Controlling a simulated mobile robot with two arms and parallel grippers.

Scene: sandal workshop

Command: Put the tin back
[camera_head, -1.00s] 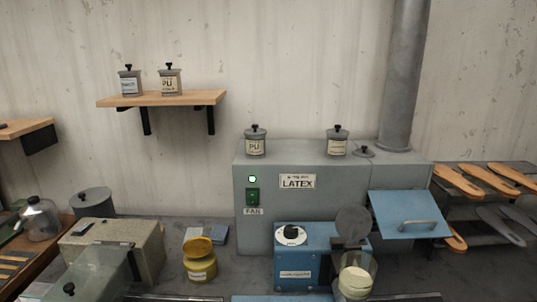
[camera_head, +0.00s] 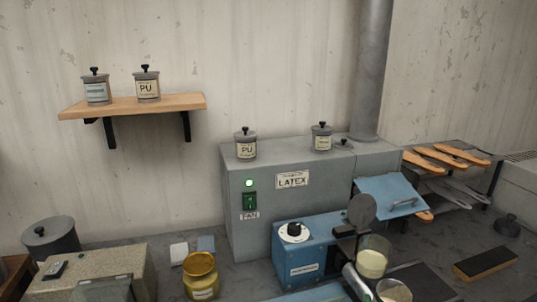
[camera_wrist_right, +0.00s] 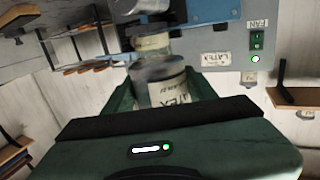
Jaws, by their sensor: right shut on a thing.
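My right gripper (camera_wrist_right: 165,95) shows in the right wrist view, its green fingers closed around a tin. The held tin (camera_wrist_right: 168,88) is a small grey container with a pale label that seems to read LATEX, partly hidden by the gripper body. Two grey lidded tins, one left (camera_head: 96,88) and one marked PU (camera_head: 147,86), stand on the wooden wall shelf (camera_head: 185,102). Two more, one marked PU (camera_head: 245,147) and one further right (camera_head: 321,138), stand on the grey LATEX cabinet (camera_head: 280,220). I cannot clearly make out my right gripper in the head view. My left gripper is not in view.
A blue machine with a dial (camera_head: 312,258) stands before the cabinet. A clear cup with cream contents (camera_head: 372,260) is beside it. A yellow jar (camera_head: 201,280) stands left. Sandal soles (camera_head: 440,156) lie on the right rack. The wall shelf has bare board at its right.

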